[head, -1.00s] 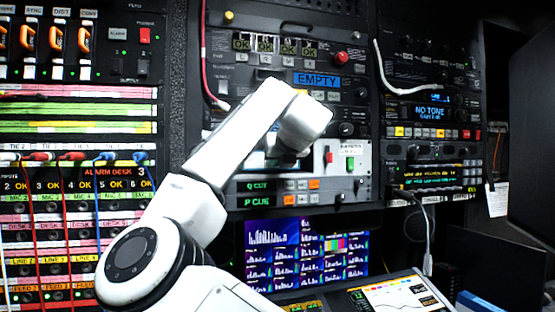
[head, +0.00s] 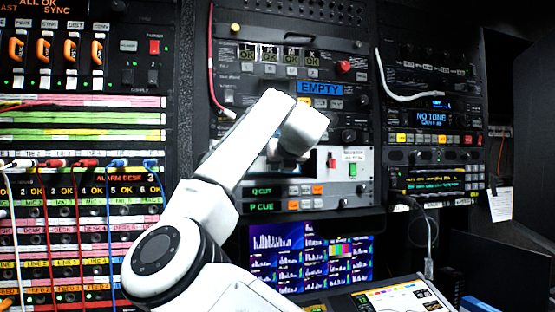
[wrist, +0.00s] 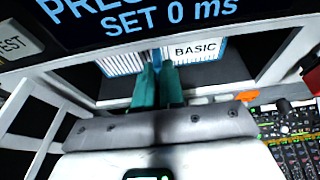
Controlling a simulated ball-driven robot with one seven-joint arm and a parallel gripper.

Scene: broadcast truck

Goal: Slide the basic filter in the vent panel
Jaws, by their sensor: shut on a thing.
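In the wrist view the basic filter (wrist: 122,63) has white pleats, a blue edge and a white label reading BASIC. My gripper (wrist: 158,62) has teal fingers, close together and shut on the filter at the left of that label. A pale frame around dark recessed areas (wrist: 255,60) lies around the filter; I cannot tell if this is the vent panel or how far the filter sits in it. In the head view my arm hides the fingers and the filter, in front of a pale panel (head: 359,185) with red and green switches.
A screen (wrist: 150,15) reading SET 0 ms sits close above the filter in the wrist view. A mixing desk (wrist: 290,135) is at lower right. In the head view, patch cables (head: 75,200) hang at left, and lit monitors (head: 310,255) stand below.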

